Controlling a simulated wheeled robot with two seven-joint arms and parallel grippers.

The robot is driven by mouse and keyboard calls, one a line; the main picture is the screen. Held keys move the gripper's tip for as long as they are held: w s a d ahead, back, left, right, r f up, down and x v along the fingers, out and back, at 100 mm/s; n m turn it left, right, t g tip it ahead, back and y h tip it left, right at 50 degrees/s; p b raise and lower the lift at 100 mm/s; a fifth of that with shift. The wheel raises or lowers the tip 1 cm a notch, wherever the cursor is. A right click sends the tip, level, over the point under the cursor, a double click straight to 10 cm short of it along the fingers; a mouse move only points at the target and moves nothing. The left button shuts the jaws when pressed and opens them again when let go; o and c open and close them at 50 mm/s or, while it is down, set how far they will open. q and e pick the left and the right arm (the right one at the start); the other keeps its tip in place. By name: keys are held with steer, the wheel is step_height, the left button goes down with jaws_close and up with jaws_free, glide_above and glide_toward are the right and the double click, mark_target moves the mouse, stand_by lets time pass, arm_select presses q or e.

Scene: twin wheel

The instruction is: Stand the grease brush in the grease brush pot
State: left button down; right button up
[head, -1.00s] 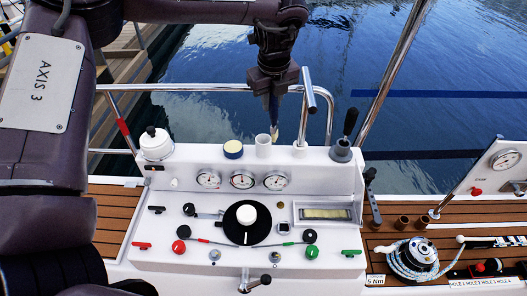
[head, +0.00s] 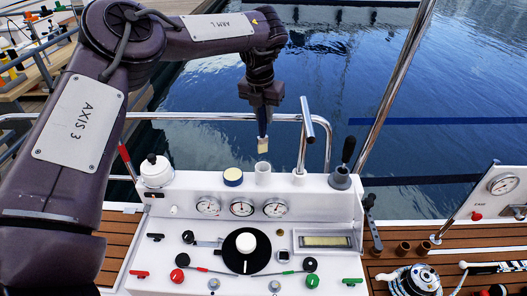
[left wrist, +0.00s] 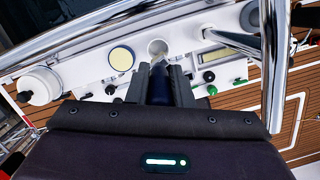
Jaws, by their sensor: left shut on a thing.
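My left gripper (head: 263,104) points down and is shut on the grease brush (head: 262,128) by its dark blue handle. The brush hangs about upright, its pale bristles (head: 263,147) lowest. The white grease brush pot (head: 263,177) stands on the console's top ledge. In the head view the bristles line up just above its rim, with a small gap. In the left wrist view the pot (left wrist: 157,47) lies just beyond the fingers, and the brush handle (left wrist: 160,88) shows between them. My right gripper is out of view.
A yellow-topped round tin (head: 233,177) stands left of the pot, and a white capped container (head: 157,172) farther left. A steel T-handled post (head: 303,140) rises close on the right. A steel rail (head: 210,117) runs behind the console, with water beyond.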

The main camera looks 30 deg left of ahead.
mark_target(264, 148)
arm_select(q)
step_height(264, 148, down, 9)
steer(key=shift+r+p, duration=0.1)
steer(key=shift+p, duration=0.9)
step_height(264, 148, down, 3)
steer(key=shift+f+p, duration=0.1)
steer(key=shift+p, duration=0.4)
steer(key=shift+f, duration=0.2)
steer(key=c, duration=1.3)
jaws_free()
steer(key=shift+f, duration=0.1)
steer(key=r+b, duration=0.1)
steer(key=r, duration=0.2)
steer(key=s+r+b, duration=0.1)
steer(key=r, duration=0.3)
steer(key=s+r+b, duration=0.1)
steer(key=r+b, duration=0.1)
steer(key=r, duration=0.1)
steer(key=shift+r, duration=1.05)
